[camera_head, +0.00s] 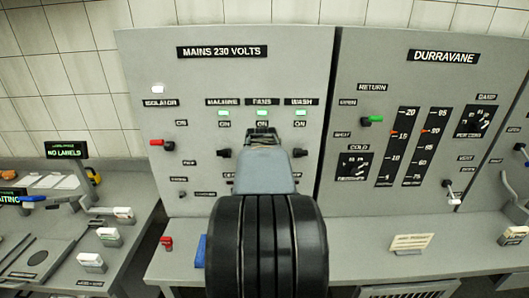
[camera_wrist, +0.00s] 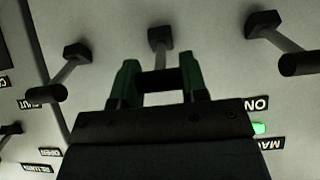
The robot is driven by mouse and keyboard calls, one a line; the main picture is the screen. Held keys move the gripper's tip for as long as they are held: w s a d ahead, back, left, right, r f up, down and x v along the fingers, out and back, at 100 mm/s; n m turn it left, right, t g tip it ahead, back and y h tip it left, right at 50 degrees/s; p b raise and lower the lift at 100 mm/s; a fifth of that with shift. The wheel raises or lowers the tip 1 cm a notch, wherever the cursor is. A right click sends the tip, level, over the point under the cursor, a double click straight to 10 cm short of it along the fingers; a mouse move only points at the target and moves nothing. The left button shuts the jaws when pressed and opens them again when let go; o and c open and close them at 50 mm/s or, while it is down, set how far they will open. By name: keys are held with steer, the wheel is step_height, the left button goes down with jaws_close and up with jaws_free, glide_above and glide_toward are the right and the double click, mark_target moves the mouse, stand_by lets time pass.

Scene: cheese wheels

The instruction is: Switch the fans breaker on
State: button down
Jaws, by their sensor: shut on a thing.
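The panel marked MAINS 230 VOLTS (camera_head: 180,90) stands straight ahead. The fans lamp (camera_head: 262,113) is lit green above an ON label. My gripper (camera_head: 262,135) is in front of the fans breaker and hides most of it. In the wrist view, the green fingers of my gripper (camera_wrist: 157,82) are shut on the black handle of the middle lever, the fans breaker (camera_wrist: 159,42). The machine breaker (camera_head: 223,153) and wash breaker (camera_head: 299,153) are on either side, clear of the fingers. Their lamps, machine (camera_head: 224,113) and wash (camera_head: 299,113), also look green.
A red isolator handle (camera_head: 162,145) is left of the breakers. The Durravane panel (camera_head: 355,90) with gauges and levers stands to the right. A grey shelf (camera_head: 350,260) with a small sign runs below. A side console (camera_head: 50,240) is at the left.

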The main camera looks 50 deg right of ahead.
steer(key=c, duration=0.6)
jaws_free()
steer(key=shift+c, duration=0.2)
steer(key=b+v, duration=0.3)
steer(key=v, duration=1.1)
steer(key=shift+w+d, duration=0.1)
